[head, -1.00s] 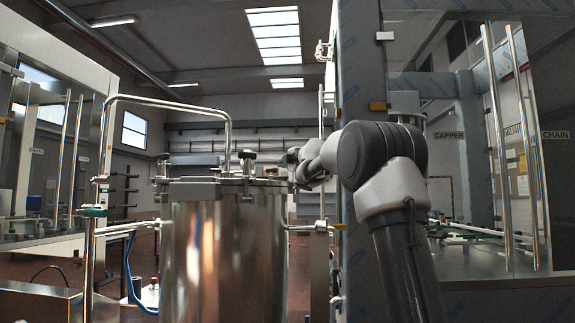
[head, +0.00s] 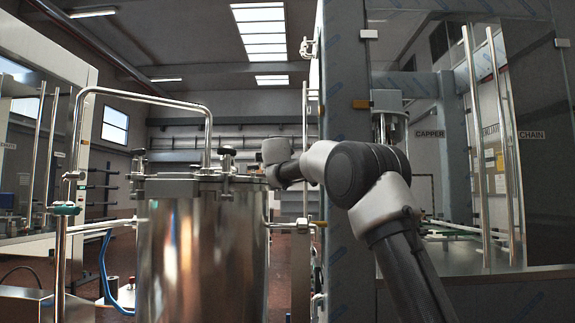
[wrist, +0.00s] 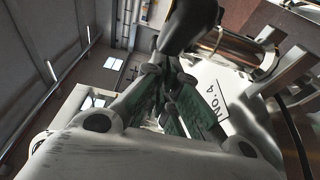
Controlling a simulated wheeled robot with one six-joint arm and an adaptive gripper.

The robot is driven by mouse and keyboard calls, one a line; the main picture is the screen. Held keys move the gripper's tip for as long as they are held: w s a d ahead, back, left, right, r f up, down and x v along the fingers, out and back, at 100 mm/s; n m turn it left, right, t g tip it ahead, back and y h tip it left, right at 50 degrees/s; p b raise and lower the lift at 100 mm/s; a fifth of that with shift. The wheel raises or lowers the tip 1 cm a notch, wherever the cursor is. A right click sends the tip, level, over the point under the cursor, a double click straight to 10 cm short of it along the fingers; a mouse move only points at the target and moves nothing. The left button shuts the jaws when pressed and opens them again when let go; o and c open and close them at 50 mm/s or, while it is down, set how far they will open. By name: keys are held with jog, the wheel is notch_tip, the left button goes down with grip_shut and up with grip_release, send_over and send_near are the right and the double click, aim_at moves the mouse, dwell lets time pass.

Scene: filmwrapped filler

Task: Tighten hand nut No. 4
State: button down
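A steel vessel (head: 200,255) with a clamped lid stands left of centre in the head view. Dark hand nuts (head: 228,154) stand on its lid; which is No. 4 cannot be read there. My gripper is hidden in the head view behind the end of my arm, at the lid's right side. In the wrist view my gripper (wrist: 165,68) has green-lined fingers pointing at a black knob (wrist: 190,22), apparently the hand nut. A white plate marked "NO.4" (wrist: 215,88) lies to its right. Whether the fingertips touch the knob is unclear.
A bent steel pipe (head: 140,93) rises beside the vessel. A grey machine frame (head: 345,130) and glass-panelled capper stand close on the right. In the wrist view a metal cylinder (wrist: 240,48) lies right of the knob. Open floor shows behind the vessel.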

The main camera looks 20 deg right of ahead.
jog(key=shift+r+m+h, duration=0.35)
jog(key=shift+m+h, duration=0.15)
jog(key=shift+h, duration=0.3)
jog(key=shift+w+d+m+g+h, duration=0.25)
jog(key=shift+m+h, duration=0.3)
jog(key=shift+h, duration=0.25)
jog(key=shift+w+d+m+g+h, duration=0.25)
jog(key=shift+m+h, duration=0.3)
jog(key=shift+h, duration=0.25)
jog(key=shift+w+d, duration=0.15)
jog(key=shift+d, duration=0.05)
jog(key=shift+a, duration=0.1)
